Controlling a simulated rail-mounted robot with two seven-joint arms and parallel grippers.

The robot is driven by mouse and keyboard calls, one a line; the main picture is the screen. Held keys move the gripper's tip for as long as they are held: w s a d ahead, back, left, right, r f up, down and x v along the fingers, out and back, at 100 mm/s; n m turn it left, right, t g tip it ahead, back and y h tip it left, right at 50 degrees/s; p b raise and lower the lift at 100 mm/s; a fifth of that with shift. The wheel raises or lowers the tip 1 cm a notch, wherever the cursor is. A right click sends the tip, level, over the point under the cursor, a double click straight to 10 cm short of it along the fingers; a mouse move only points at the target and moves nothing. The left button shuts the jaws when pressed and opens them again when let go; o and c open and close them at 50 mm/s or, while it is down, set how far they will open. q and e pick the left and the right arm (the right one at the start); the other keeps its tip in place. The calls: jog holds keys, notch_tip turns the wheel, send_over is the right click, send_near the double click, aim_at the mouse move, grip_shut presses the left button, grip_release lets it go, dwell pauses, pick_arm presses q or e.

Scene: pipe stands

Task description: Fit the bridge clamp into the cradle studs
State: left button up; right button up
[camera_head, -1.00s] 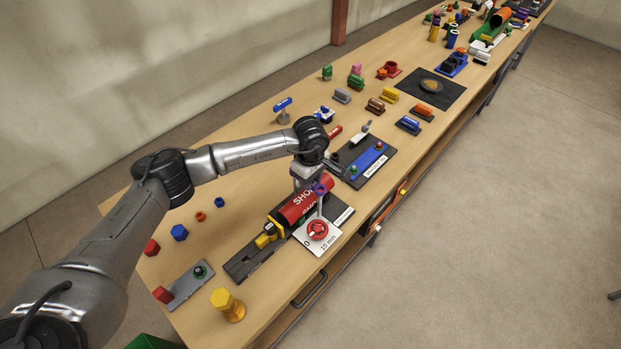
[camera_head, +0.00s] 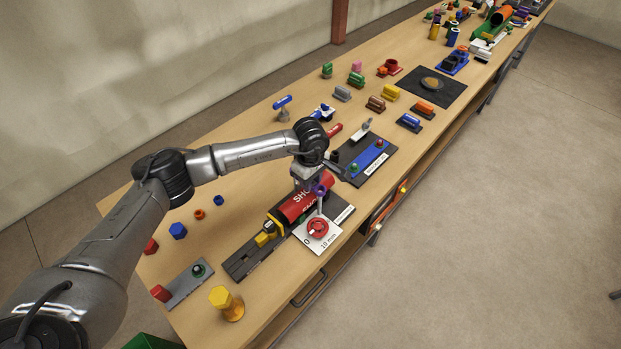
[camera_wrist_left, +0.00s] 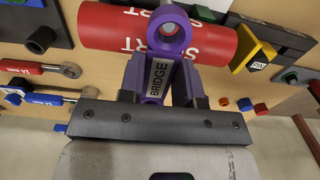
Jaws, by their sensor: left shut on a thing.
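The purple bridge clamp (camera_wrist_left: 158,72) is labelled BRIDGE and has a round eye at one end. It also shows in the head view (camera_head: 319,191). My left gripper (camera_head: 313,187) is shut on it; its dark fingers sit either side of the clamp in the wrist view (camera_wrist_left: 163,98). The clamp overlaps the red pipe (camera_head: 288,210) in both views; I cannot tell whether they touch. The pipe, with white lettering, shows in the wrist view (camera_wrist_left: 105,27) and lies along a dark base (camera_head: 245,262). Cradle studs cannot be made out. My right gripper is not in view.
A yellow block (camera_head: 265,238) sits at the pipe's near end. A white plate with a red dial (camera_head: 318,229) stands close to its right. A yellow hex post (camera_head: 227,303) and a blue bar on a dark board (camera_head: 368,161) are nearby. Bare wood lies left of the base.

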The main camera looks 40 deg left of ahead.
aim_at(311, 193)
pick_arm(q)
jog(key=shift+f+b, duration=0.6)
jog(key=shift+f, duration=0.25)
jog(key=shift+f+b, duration=0.7)
jog(key=shift+f, duration=0.25)
jog(key=o, duration=1)
jog(key=shift+o, duration=0.3)
jog(key=shift+r+p, duration=1.55)
jog(key=shift+r, duration=1)
